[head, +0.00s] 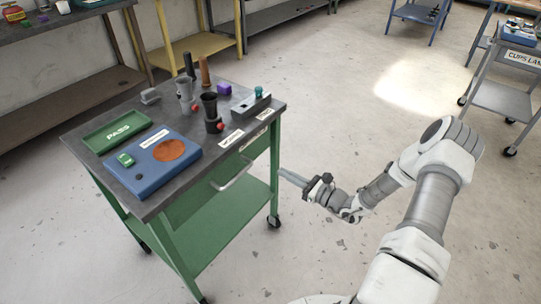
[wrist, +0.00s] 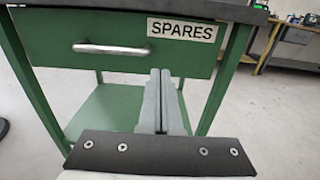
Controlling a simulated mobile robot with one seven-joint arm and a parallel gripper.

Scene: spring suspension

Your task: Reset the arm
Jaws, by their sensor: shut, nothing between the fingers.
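My gripper (head: 291,177) is at the right side of the green cart, below the tabletop level and off its front corner leg in the head view. In the wrist view my gripper (wrist: 161,80) has its two grey fingers together, with nothing between them. The fingers point at the cart's green drawer (wrist: 120,38), which has a metal handle (wrist: 110,49) and a "SPARES" label (wrist: 182,30). The drawer looks closed. I cannot tell the exact gap between fingertips and drawer. My white and grey arm reaches in from the lower right in the head view.
Benches line the back. A grey cart (head: 505,98) stands at right. The floor between is clear.

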